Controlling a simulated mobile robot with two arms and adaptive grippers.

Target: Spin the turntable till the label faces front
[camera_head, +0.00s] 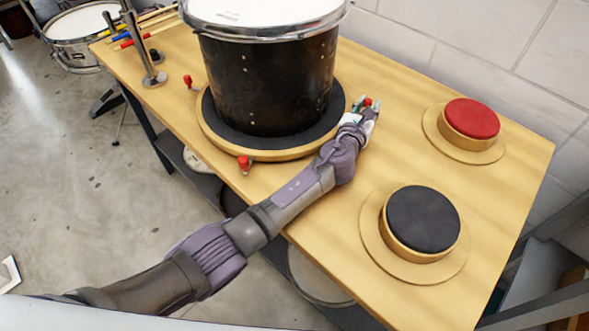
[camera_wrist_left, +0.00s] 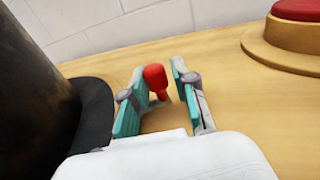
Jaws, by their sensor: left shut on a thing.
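A black drum (camera_head: 265,82) with a white head and chrome rim stands upright on a round turntable (camera_head: 222,138) with a dark pad and wooden rim. The drum's visible side shows no clear label; its far side is hidden. Red pegs stand at the turntable's edge: one at front (camera_head: 244,164), one at left (camera_head: 187,81), one at right (camera_head: 367,102). My left gripper (camera_head: 366,110) is at the right-hand peg, its fingers on either side of it and shut on it. That peg also shows between the fingers in the left wrist view (camera_wrist_left: 155,78). My right gripper is out of view.
On the bench (camera_head: 330,215), a round red pad (camera_head: 471,118) and a round black pad (camera_head: 423,219) on wooden bases stand to the right. A metal stand (camera_head: 143,55) and sticks are at the left. A wall runs behind; the bench's front edge lies under my left arm.

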